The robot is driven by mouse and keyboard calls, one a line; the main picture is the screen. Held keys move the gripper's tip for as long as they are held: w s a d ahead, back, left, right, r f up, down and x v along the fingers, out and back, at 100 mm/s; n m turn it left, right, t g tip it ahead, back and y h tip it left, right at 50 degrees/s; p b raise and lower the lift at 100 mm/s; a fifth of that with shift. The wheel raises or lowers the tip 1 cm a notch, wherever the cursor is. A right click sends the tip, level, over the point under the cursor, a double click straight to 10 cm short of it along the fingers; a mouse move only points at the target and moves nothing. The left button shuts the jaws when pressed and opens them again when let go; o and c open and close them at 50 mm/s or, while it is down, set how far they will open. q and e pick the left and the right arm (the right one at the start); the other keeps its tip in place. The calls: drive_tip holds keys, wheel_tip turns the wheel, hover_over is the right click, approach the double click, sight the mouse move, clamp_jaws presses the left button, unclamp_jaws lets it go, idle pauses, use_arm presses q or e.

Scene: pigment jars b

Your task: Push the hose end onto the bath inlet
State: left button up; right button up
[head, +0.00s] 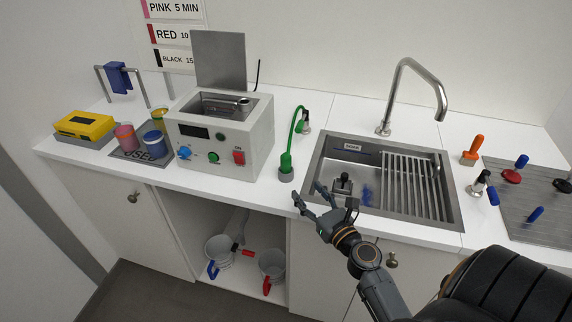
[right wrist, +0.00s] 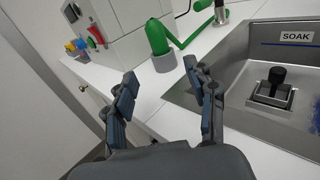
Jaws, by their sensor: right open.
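The green hose (head: 296,128) arcs from a metal fitting on the counter to its thick green end (head: 286,160), which stands upright in a grey round holder (head: 286,175). The hose end also shows in the right wrist view (right wrist: 157,38), beyond my fingers. The white bath (head: 226,138) stands left of the hose, with knobs and a red switch on its front. I cannot make out its inlet for certain. My right gripper (head: 308,195) is open and empty near the counter's front edge, short of the hose end and apart from it. My left gripper is not in view.
The sink (head: 312,165), labelled SOAK, lies right of the hose with a black-knobbed part inside and a tall tap (head: 384,125) behind. Jars on a dark mat (head: 122,154) stand left of the bath. Tools lie at the right. Counter around the hose holder is clear.

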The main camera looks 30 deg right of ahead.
sight(289, 167)
drive_tip(key=w, duration=0.5)
drive_tip(key=w+p, duration=0.1)
drive_tip(key=w, duration=0.1)
drive_tip(key=shift+w+d, duration=0.25)
drive_tip(key=shift+w+r, duration=0.2)
drive_tip(key=shift+w, duration=0.3)
drive_tip(key=w, duration=0.4)
drive_tip(key=shift+w+d+p, duration=0.25)
drive_tip(key=shift+p, duration=0.05)
drive_tip(key=shift+s, duration=0.1)
drive_tip(key=shift+r, duration=0.1)
clamp_jaws()
